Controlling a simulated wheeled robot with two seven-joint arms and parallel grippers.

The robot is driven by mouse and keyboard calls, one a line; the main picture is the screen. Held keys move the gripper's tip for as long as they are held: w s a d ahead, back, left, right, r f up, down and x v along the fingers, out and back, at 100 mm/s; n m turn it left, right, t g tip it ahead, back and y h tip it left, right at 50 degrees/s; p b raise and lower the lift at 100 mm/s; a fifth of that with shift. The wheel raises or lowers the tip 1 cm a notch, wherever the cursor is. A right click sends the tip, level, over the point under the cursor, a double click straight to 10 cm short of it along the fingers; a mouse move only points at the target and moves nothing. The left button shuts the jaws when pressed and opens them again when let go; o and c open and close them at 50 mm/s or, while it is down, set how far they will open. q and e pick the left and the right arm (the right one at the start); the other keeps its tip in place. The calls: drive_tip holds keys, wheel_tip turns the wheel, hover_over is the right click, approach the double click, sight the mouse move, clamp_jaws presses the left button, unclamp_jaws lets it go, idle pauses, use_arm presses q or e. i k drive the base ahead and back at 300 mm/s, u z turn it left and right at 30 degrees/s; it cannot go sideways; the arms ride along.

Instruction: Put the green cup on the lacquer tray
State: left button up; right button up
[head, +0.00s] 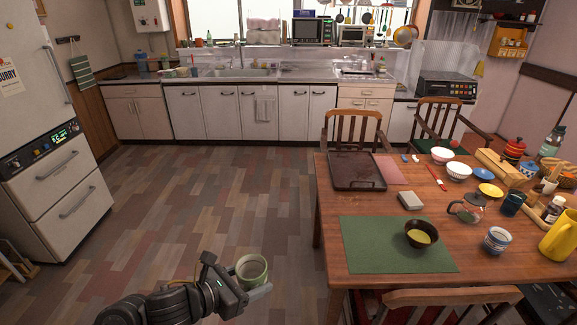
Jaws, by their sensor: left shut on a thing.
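My left gripper (246,290) comes in at the bottom, over the floor left of the table. It is shut on the green cup (252,270), which it holds roughly upright with its open top showing. The lacquer tray (357,172), dark and rectangular, lies on the far left part of the wooden table. It looks empty. The cup is apart from the tray, nearer to me and to its left. My right gripper is not in view.
On the table (385,286), a green mat (370,245) bears a dark bowl (421,235). A pink mat (390,170) lies beside the tray. Bowls, a glass pot (466,208) and a yellow pitcher (558,238) crowd the right. Chairs stand around the table. Floor at left is clear.

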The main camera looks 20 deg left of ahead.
sight(341, 157)
drive_tip(key=u, duration=1.5)
drive_tip(key=i, duration=2.4)
drive_tip(key=z, duration=3.4)
drive_tip(key=i, duration=0.5)
drive_tip(key=u, duration=0.05)
